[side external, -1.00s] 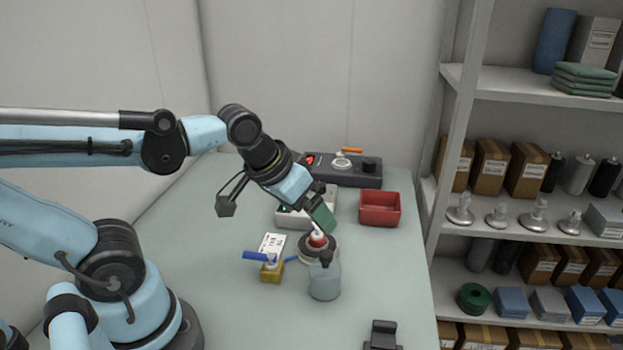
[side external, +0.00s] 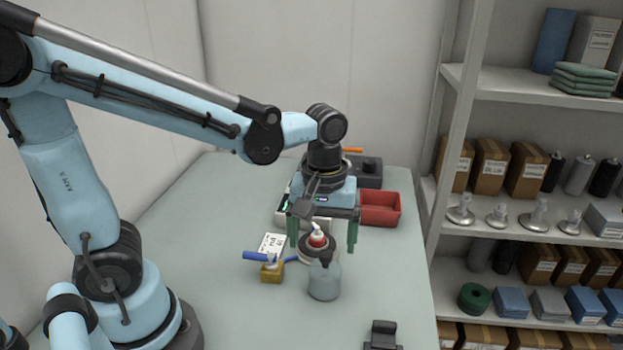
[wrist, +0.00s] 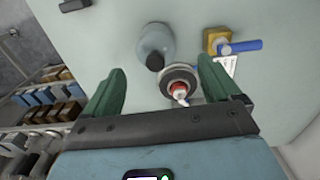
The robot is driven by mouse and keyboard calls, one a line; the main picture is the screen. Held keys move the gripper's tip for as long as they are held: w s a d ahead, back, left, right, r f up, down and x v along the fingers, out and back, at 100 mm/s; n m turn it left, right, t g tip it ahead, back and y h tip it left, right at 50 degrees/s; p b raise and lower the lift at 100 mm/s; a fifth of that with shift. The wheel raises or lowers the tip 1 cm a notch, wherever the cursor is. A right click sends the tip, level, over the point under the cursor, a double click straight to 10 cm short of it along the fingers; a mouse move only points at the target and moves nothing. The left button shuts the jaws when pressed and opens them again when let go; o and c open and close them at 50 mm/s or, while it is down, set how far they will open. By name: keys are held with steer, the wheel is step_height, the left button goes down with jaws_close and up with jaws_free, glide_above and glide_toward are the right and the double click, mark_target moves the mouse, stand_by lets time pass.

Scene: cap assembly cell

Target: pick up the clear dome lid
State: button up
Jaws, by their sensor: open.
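A translucent blue-grey domed piece (side external: 325,283) with a dark top stands on the table; it is the closest match to the clear dome lid, though it could be a bottle. It also shows in the wrist view (wrist: 157,42). Behind it, a round grey base (side external: 305,256) bears a red-and-white nozzle part (side external: 317,238), also in the wrist view (wrist: 179,89). My gripper (side external: 323,242) points down with its green fingers wide apart, empty. In the side view its fingers are on either side of the nozzle part. In the wrist view the domed piece lies beyond the fingertips (wrist: 162,64).
A yellow block with a blue handle (side external: 271,271) and a white label card (side external: 272,244) lie left of the base. A red bin (side external: 382,209) and a dark device (side external: 368,172) stand behind. A black fixture (side external: 382,336) is at the front. The front-left table is clear.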

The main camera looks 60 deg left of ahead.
mark_target(326, 254)
steer(key=shift+w+d+f, duration=0.1)
steer(key=shift+w+f, duration=0.05)
steer(key=shift+f, duration=1.7)
steer(key=shift+w+d+f, duration=0.1)
steer(key=shift+f, duration=1.7)
steer(key=c, duration=1.1)
steer(key=shift+r, duration=0.2)
